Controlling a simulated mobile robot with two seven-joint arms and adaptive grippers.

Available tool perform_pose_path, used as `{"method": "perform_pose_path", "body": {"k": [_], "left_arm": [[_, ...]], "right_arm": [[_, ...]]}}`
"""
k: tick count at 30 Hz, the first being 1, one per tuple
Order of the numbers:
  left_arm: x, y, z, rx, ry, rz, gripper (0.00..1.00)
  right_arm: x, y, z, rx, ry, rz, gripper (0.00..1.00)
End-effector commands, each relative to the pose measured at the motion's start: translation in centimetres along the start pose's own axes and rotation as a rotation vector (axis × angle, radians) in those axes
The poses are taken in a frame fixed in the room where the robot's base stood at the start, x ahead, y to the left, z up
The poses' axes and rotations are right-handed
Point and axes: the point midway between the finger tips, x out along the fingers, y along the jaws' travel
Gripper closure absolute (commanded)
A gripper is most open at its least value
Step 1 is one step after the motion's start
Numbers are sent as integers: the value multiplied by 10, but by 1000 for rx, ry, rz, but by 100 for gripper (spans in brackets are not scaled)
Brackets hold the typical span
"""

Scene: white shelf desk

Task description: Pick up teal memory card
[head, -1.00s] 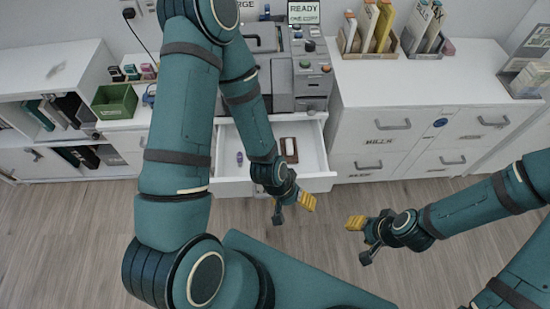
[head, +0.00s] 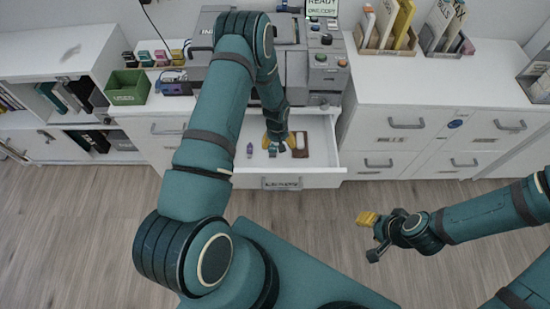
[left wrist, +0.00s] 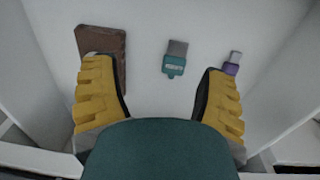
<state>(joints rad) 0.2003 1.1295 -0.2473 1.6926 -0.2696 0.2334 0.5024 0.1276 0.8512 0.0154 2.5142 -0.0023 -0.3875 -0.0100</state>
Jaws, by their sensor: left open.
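The teal memory card (left wrist: 173,65) lies on the white drawer floor in the left wrist view, with its teal end toward me and a grey end beyond. I cannot make it out clearly in the head view. My left gripper (left wrist: 155,75) is open and empty, its yellow-padded fingers on either side of the card in the picture, with a gap to each. In the head view the left gripper (head: 276,141) is inside the open drawer (head: 235,168). My right gripper (head: 371,238) is open and empty over the floor, right of the drawer.
A brown block (left wrist: 101,50) lies by the left finger, partly covered by it. A small purple and grey item (left wrist: 232,66) lies by the right finger. A grey machine (head: 312,75) stands above the drawer; a green bin (head: 128,87) stands left.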

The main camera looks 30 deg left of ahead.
Motion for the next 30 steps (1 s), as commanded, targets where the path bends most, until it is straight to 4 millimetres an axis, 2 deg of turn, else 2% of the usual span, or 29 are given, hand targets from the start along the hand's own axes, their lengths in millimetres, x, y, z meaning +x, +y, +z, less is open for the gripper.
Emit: {"method": "perform_pose_path", "body": {"k": [1, 3, 6, 16, 24, 30], "left_arm": [[4, -12, -11, -5, 7, -22, 27], [5, -22, -19, -9, 9, -42, 27], [12, -27, -22, -10, 10, -51, 27], [40, -29, -21, -8, 9, -50, 27], [77, -32, -20, -8, 10, -49, 27], [78, -32, -21, -8, 11, -48, 27]], "right_arm": [[4, 1, 2, 6, -14, 0, 53], [5, 1, 5, 12, -29, 0, 53], [6, 2, 6, 15, -35, 0, 53], [12, 4, 6, 15, -32, 0, 53], [20, 7, 5, 14, -28, 0, 53], [19, 7, 5, 14, -27, 0, 53]]}}
